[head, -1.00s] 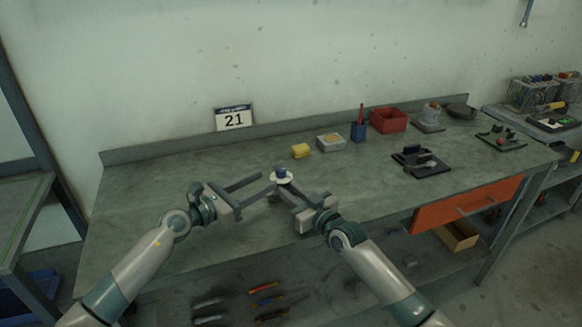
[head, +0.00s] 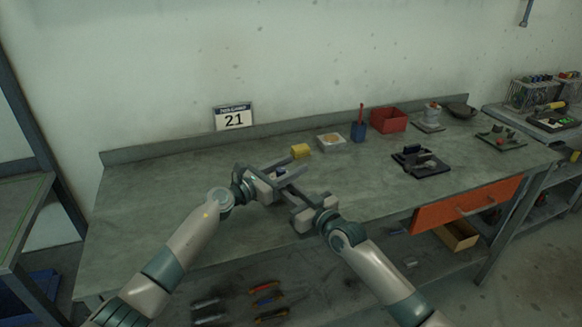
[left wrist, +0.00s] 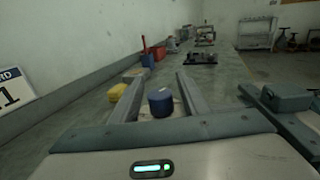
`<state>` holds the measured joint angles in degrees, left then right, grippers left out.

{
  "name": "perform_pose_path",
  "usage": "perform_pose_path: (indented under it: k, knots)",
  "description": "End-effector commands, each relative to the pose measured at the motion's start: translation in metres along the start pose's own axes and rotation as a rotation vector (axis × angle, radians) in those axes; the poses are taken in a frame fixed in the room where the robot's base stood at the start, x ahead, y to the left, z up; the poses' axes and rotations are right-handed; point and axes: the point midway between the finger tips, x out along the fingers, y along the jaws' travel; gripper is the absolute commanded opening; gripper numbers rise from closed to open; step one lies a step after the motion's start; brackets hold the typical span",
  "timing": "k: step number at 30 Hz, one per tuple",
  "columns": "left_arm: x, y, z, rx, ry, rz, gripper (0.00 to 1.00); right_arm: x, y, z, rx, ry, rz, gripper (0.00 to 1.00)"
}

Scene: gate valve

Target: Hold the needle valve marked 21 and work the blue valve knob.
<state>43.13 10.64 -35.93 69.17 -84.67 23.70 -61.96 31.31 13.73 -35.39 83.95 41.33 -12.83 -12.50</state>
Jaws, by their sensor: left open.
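The blue valve knob (left wrist: 160,101) stands between the two fingers of my left gripper (left wrist: 160,78) in the left wrist view, with gaps on both sides. A pale piece shows just under the knob. In the head view the open left gripper (head: 297,166) reaches across the valve from the left, and only a bit of blue knob (head: 280,172) shows between its fingers. My right gripper (head: 291,189) comes from the right with its fingertips by the valve. Its grip is hidden behind the left fingers. The sign marked 21 (head: 233,117) stands at the back of the bench.
A yellow block (head: 300,151), a pale box (head: 331,141), a blue cup (head: 358,132) and a red bin (head: 388,120) stand behind the valve. A dark tray (head: 421,162) lies to the right. The bench top (head: 150,190) at left is clear.

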Motion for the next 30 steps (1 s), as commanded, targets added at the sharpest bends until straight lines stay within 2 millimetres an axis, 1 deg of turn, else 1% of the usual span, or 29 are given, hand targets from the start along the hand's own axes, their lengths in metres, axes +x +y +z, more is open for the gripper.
perform_pose_path:
  k: [7, 8, 9, 11, 12, 13, 20, 30]
  knots:
    - [0.0006, -0.0001, 0.0001, 0.0, 0.0, 0.0, 0.41, 0.0, 0.0001, 0.0003, 0.0, -0.001, 0.0, 0.0]
    - [0.0006, -0.0001, 0.0001, 0.0, 0.0, 0.0, 0.39, 0.0, 0.0001, 0.0003, 0.0, -0.001, 0.0, 0.0]
    - [0.0005, -0.0001, 0.0, 0.0, 0.0, 0.0, 0.29, 0.0, 0.0001, 0.0003, 0.0, -0.001, 0.0, 0.0]
    - [0.0005, -0.0001, 0.0, 0.0, 0.0, 0.0, 0.15, 0.0, 0.0, 0.0003, 0.0, 0.0, 0.0, 0.0]
    - [0.0005, -0.0001, 0.0, 0.0, 0.0, 0.0, 0.06, 0.0, 0.0, 0.0003, 0.0, 0.0, 0.0, 0.0]
    - [0.0004, -0.0001, 0.0, 0.0, 0.0, 0.0, 0.0, 0.0, 0.0, 0.0003, 0.0, 0.0, 0.0, 0.0]
    - [0.0008, 0.0001, -0.0008, -0.002, 0.004, -0.016, 0.0, -0.0001, 0.0, 0.0003, 0.0, -0.001, 0.0, 0.0]
    - [0.0, -0.0039, -0.0017, -0.002, 0.004, -0.13, 0.0, -0.0001, -0.0005, 0.0002, -0.001, 0.0, -0.001, 0.0]
